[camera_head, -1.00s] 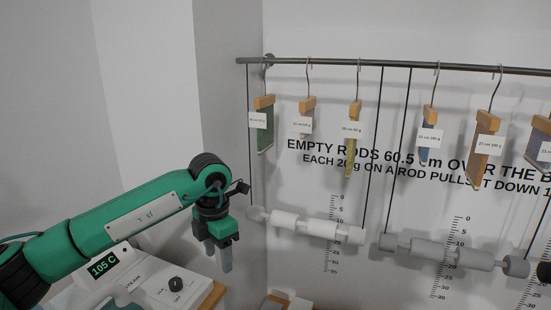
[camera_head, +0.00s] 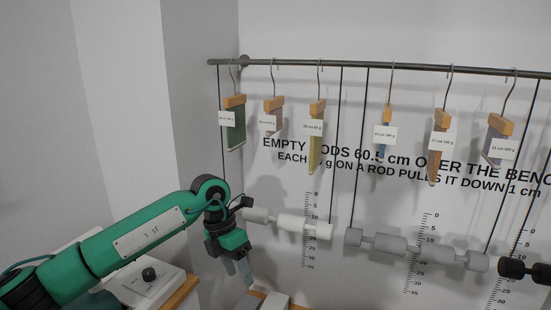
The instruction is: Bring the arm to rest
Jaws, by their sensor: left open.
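My left arm is green and black and comes in from the lower left. My left gripper (camera_head: 237,272) points down, with its grey fingertips low in the picture. It is open, with nothing seen between the fingers. It hangs in front of the wall, left of and below the white hanging rod (camera_head: 288,223). My right gripper is not in view.
A metal rail (camera_head: 380,68) along the wall carries several hooked tags, such as a green one (camera_head: 236,124). Grey rods (camera_head: 415,250) hang on cords before printed scales. A white device with a black knob (camera_head: 149,274) stands below my left arm.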

